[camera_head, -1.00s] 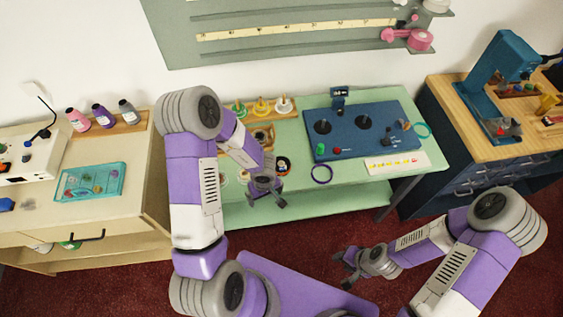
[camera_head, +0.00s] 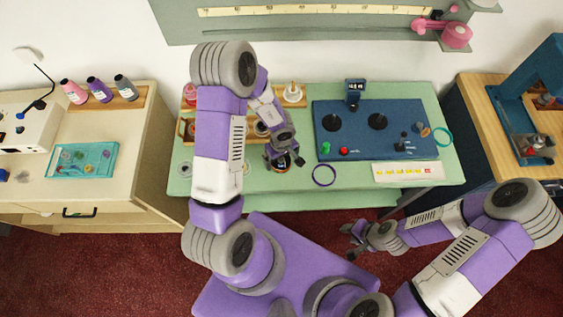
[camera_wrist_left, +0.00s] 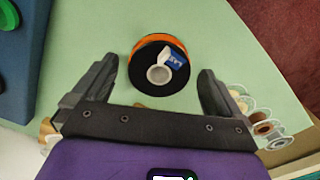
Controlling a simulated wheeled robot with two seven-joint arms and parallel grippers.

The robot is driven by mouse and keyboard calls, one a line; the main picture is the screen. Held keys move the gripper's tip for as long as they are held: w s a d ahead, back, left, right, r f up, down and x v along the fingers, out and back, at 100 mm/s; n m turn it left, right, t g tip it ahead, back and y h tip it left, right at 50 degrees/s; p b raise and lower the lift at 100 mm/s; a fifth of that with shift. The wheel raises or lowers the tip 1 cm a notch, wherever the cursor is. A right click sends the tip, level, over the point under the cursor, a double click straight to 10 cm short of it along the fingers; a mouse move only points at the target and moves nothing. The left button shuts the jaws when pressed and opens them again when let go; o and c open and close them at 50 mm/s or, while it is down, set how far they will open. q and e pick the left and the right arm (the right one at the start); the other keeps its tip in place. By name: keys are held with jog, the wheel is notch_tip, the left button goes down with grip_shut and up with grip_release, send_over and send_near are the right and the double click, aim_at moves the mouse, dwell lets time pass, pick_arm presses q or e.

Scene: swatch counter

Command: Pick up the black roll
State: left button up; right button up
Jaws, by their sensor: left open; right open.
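The black roll (camera_wrist_left: 143,66) lies on the pale green table (camera_wrist_left: 245,68), its grey core and a blue-and-white tag facing up, with an orange layer showing at its edge. In the head view the black roll (camera_head: 283,164) is partly hidden under my left gripper (camera_head: 284,161). In the left wrist view my left gripper (camera_wrist_left: 157,76) is open, with one finger on each side of the roll and clear gaps between. It holds nothing. My right gripper (camera_head: 350,242) is open and empty, in front of the table and above the red floor.
A purple ring (camera_head: 324,176) lies on the table right of the roll. A blue control panel (camera_head: 357,140) stands further right. A teal tray (camera_head: 82,160) is on the left cabinet.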

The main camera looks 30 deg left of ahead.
pick_arm(q)
notch_tip(320, 180, down, 3)
jog(key=shift+r+b, duration=0.2)
jog(key=shift+b, duration=0.15)
jog(key=shift+r, duration=0.1)
jog(key=c, duration=1.1)
